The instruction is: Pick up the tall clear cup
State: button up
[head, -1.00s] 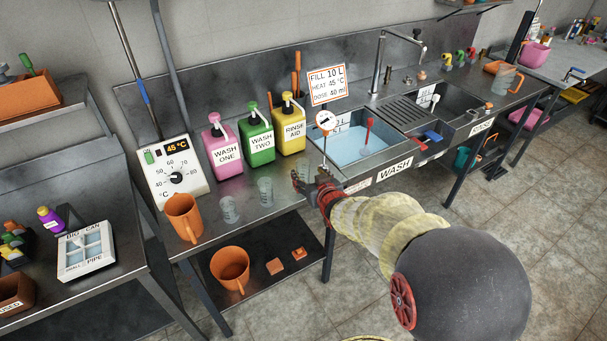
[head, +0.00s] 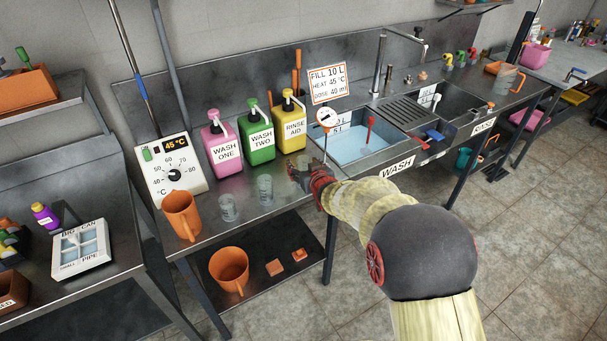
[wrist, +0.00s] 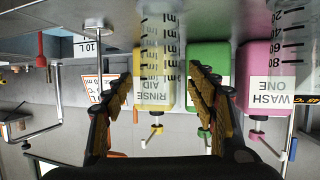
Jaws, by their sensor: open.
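My gripper (head: 303,173) is open and empty, just right of the nearer cup. In the upside-down wrist view, my gripper's fingers (wrist: 160,82) are spread, with a marked clear cup (wrist: 155,50) showing in line with the gap, apparently beyond the tips. The other cup (wrist: 292,55) is at the right edge.
Pink (head: 221,150), green (head: 257,134) and yellow (head: 290,127) pump bottles stand behind the cups. An orange jug (head: 182,215) is left of them. The wash sink (head: 350,146) with water and a thermometer is right of my gripper.

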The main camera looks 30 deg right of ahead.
jog(key=shift+c, duration=0.9)
jog(key=c, duration=1)
jog(key=shift+o, duration=0.2)
jog(key=shift+r, duration=0.1)
